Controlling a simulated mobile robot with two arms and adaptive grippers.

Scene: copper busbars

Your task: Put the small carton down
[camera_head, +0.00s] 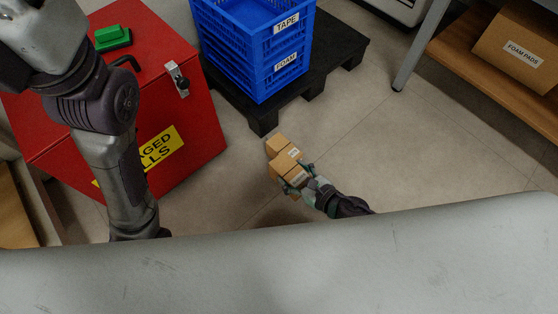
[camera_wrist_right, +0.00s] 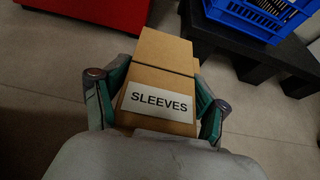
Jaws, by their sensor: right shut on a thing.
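My right gripper (camera_head: 297,177) is shut on a small brown carton (camera_head: 284,168). In the right wrist view the gripper (camera_wrist_right: 150,82) has one finger on each side of the carton (camera_wrist_right: 130,98), which bears the label SLEEVES. Another brown carton face (camera_wrist_right: 166,50) shows directly beyond it, across a dark line. In the head view more brown carton (camera_head: 277,144) also shows just beyond the held one. I cannot tell whether they touch or how high the held carton is above the floor. My left arm comes in at the left; its gripper is out of view.
A red chest (camera_head: 205,130) with a green object (camera_head: 112,38) on top stands at the left. Blue crates (camera_head: 235,60) labelled TAPE and FOAM stand on a black pallet (camera_head: 335,60). A FOAM PADS carton (camera_head: 505,40) sits on a shelf at right. Floor (camera_head: 420,140) is clear at right.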

